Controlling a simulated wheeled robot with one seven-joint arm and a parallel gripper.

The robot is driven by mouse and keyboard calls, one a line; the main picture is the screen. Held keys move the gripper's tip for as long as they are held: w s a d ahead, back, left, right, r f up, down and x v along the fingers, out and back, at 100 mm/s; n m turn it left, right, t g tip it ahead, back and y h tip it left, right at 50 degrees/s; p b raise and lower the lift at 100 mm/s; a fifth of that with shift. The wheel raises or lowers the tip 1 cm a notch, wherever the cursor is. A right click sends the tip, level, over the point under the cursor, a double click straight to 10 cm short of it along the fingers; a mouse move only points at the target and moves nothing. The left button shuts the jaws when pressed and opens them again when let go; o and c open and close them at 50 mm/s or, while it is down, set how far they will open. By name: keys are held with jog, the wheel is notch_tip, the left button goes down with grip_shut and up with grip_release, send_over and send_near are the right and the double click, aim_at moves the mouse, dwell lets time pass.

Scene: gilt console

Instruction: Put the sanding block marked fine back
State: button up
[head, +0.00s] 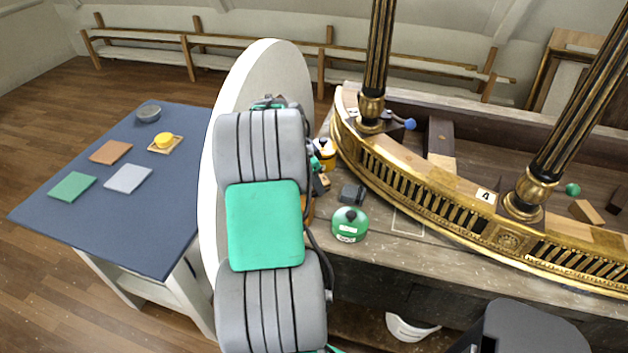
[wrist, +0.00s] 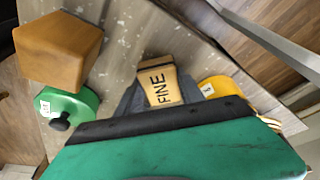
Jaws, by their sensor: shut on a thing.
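The sanding block (wrist: 159,84) is tan with FINE in black letters, in the middle of the wrist view. My gripper (wrist: 160,92) is shut on it, with grey finger parts on both sides. In the head view a small tan block (head: 322,183) shows just right of my arm, over the worn bench. Most of my gripper is hidden there behind my arm. I cannot tell whether the block touches the bench top.
A green tin (head: 349,225), a dark grey block (head: 351,193), a yellow tin (head: 326,152) and a brown block (wrist: 58,50) crowd the grip. The gilt console (head: 440,192) stands right. A blue table (head: 120,210) at left holds coloured squares, a grey bowl and a yellow item.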

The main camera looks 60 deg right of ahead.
jog(key=shift+f, duration=0.2)
jog(key=o, duration=1.2)
jog(key=shift+r, duration=0.1)
jog(key=v, duration=1.2)
jog(key=shift+r+b, duration=0.1)
jog(key=shift+b, duration=0.2)
